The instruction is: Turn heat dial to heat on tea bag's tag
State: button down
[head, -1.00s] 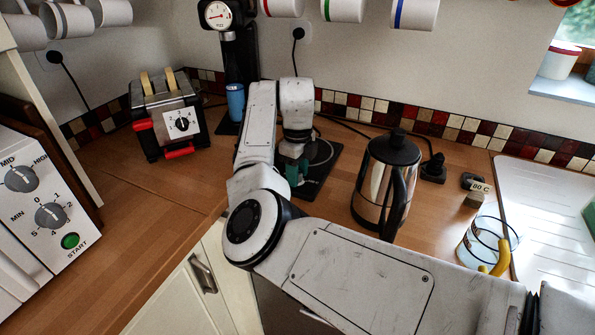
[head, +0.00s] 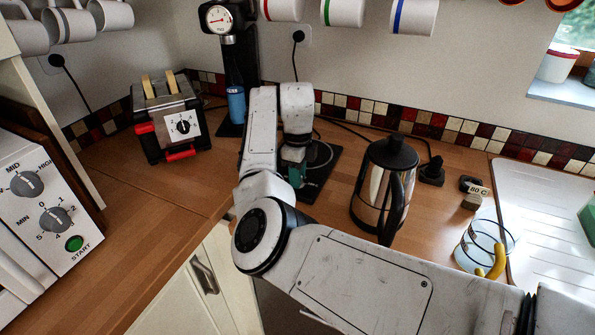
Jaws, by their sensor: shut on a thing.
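The tea bag's tag (head: 479,189) is a small pale card marked "80 C" on the counter at the right, by a small tan block-like thing (head: 472,202). My gripper (head: 297,181), with teal fingers, points down at the front left of a flat black base plate (head: 318,185). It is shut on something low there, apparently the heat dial. My fingers and wrist hide the dial, so its setting cannot be read.
A steel kettle (head: 376,185) with black lid and handle stands right of the plate. A glass mug (head: 470,255) with a yellow handle is at the right. A toaster (head: 168,117) and a microwave (head: 35,225) are at the left.

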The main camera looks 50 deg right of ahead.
jog(key=n+p, duration=0.1)
jog(key=n, duration=0.1)
jog(key=n+p, duration=0.3)
jog(key=n, duration=0.1)
jog(key=shift+r, duration=0.25)
jog(key=n+p, duration=0.4)
jog(key=n, duration=0.1)
jog(key=shift+n, duration=0.4)
jog(key=n+p, duration=0.2)
jog(key=n, duration=0.3)
jog(key=shift+f, duration=0.1)
jog(key=n+p, duration=0.1)
jog(key=n, duration=0.5)
jog(key=shift+w, duration=0.1)
jog(key=c, duration=0.9)
grip_release()
jog(key=shift+f, duration=0.1)
notch_tip(320, 180, up, 11)
jog(key=shift+f+b, duration=0.1)
jog(key=shift+b, duration=0.75)
